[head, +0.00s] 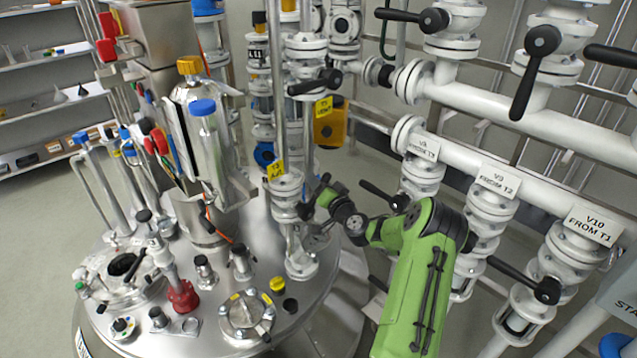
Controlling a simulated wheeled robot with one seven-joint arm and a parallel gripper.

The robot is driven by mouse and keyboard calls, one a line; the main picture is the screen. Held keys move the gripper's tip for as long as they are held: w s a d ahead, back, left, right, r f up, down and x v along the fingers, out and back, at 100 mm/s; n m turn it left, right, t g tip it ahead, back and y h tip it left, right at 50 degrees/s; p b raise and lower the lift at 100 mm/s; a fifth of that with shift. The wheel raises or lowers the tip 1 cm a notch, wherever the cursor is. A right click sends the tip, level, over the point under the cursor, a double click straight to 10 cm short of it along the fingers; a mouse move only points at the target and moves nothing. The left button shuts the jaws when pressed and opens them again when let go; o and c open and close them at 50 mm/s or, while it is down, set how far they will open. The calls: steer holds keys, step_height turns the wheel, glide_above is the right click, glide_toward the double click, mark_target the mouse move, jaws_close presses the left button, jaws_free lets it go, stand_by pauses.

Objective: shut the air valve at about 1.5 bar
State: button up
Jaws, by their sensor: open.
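My gripper (316,238) is at the end of the green arm, over the right side of the steel reactor lid (215,270). It is open, and its grey fingers are close beside a white flanged valve (287,192) on a vertical pipe. A black handle (318,190) shows just above the gripper, beside that valve. I cannot tell which fitting is the air valve, and no readable pressure dial shows.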

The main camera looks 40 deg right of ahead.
steer(key=shift+w, duration=0.3)
jaws_close()
steer(key=shift+d+f, duration=0.1)
steer(key=shift+d, duration=0.05)
step_height(320, 180, down, 7)
steer(key=d+m+g+y+p, duration=0.1)
steer(key=d+m+g, duration=0.1)
steer(key=m, duration=0.6)
steer(key=shift+s+d+f+m+y+p, duration=0.15)
steer(key=shift+d+m+y+p, duration=0.15)
steer(key=shift+y+p, duration=0.1)
stand_by(0.5)
